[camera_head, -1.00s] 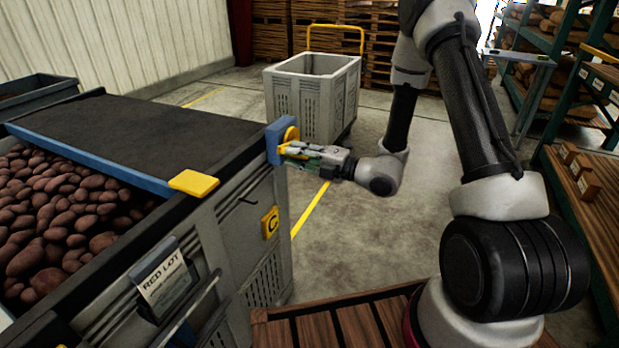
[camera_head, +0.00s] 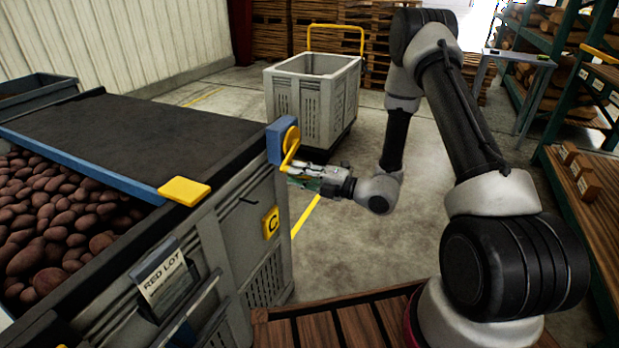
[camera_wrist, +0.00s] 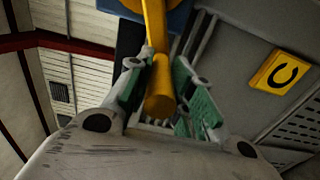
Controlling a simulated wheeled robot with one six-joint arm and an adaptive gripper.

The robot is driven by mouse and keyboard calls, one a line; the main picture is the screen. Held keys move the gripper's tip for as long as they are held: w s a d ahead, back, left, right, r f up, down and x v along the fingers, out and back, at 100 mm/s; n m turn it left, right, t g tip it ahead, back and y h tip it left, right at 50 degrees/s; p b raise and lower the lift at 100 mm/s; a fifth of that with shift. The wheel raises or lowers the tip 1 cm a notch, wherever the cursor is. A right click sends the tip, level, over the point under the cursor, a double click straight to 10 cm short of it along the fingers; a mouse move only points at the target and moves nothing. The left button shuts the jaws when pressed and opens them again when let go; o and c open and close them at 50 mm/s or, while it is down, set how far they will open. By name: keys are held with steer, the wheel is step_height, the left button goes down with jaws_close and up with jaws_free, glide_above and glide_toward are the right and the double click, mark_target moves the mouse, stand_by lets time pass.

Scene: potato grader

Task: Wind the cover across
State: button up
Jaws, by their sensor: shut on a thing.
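The dark cover (camera_head: 140,130) lies over the far part of a grey crate of red potatoes (camera_head: 50,212). Its blue front bar (camera_head: 85,162) runs across the crate and has a yellow tab (camera_head: 185,190) at its near end. A blue bracket (camera_head: 274,142) at the crate's right corner carries a yellow crank (camera_head: 291,145), whose arm hangs downward. My gripper (camera_head: 298,176) is at the crank's lower end. In the wrist view, the green-padded fingers of my gripper (camera_wrist: 166,75) are shut on the yellow crank handle (camera_wrist: 159,98).
A "RED LOT" card (camera_head: 163,281) and a yellow C plate (camera_head: 270,222) are on the crate's side. A grey bin (camera_head: 312,105) stands behind my gripper. Shelving (camera_head: 585,185) is at the right. Floor between is clear.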

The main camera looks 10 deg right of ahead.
steer(key=f, duration=0.1)
steer(key=w+d+f, duration=0.1)
steer(key=f, duration=0.1)
steer(key=shift+w+d, duration=0.25)
steer(key=shift+w, duration=0.1)
steer(key=w+d+f, duration=0.2)
steer(key=w, duration=0.1)
jaws_close()
steer(key=w+d, duration=0.1)
steer(key=w+d+f, duration=0.1)
steer(key=w, duration=0.1)
steer(key=shift+d, duration=0.15)
steer(key=shift+s+f, duration=0.1)
